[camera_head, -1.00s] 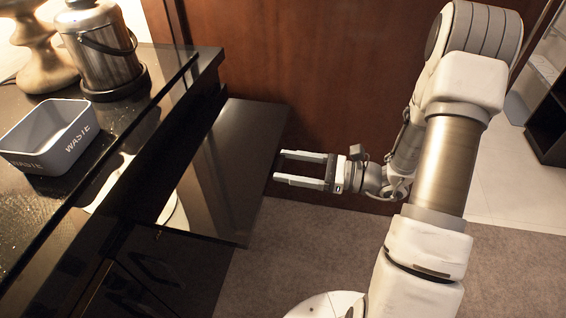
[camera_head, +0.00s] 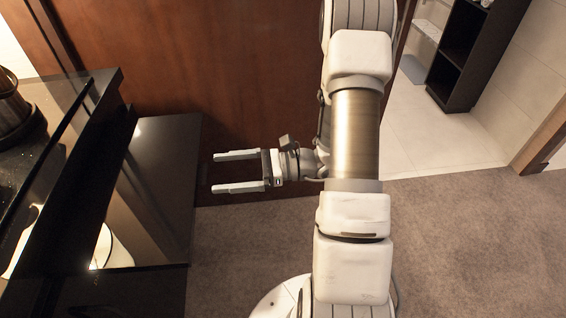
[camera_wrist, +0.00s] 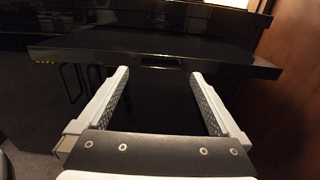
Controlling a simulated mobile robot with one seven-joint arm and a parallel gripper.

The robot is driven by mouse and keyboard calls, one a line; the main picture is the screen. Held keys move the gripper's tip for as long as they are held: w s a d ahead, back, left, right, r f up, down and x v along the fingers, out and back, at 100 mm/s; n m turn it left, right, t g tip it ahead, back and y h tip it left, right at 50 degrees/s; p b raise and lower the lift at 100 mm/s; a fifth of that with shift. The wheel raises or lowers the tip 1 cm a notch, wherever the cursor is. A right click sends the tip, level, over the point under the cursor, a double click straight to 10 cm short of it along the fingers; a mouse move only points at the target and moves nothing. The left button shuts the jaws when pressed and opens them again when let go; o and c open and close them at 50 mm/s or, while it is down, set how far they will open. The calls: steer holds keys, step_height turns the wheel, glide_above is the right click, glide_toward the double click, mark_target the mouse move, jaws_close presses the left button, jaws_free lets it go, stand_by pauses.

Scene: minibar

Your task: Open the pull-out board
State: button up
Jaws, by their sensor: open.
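The pull-out board (camera_head: 165,150) is a glossy black panel that sticks out from the dark cabinet at the left in the head view. In the wrist view the board's front edge (camera_wrist: 215,62) runs across the upper part, with a small dark recess near its middle. My gripper (camera_head: 213,172) is open and empty. It points left toward the board and is apart from its outer edge in the head view. In the wrist view its two fingers (camera_wrist: 158,75) point at the front edge, one on each side of the recess.
The black counter (camera_head: 75,110) stands at the left with a dark round container (camera_head: 14,108) on it. A red-brown wood panel (camera_head: 215,70) rises behind. Carpet (camera_head: 450,240) lies open at the right. A dark shelf (camera_head: 475,55) stands at the back right.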

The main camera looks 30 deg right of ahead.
steer(key=p+v, duration=0.2)
steer(key=v, duration=1.3)
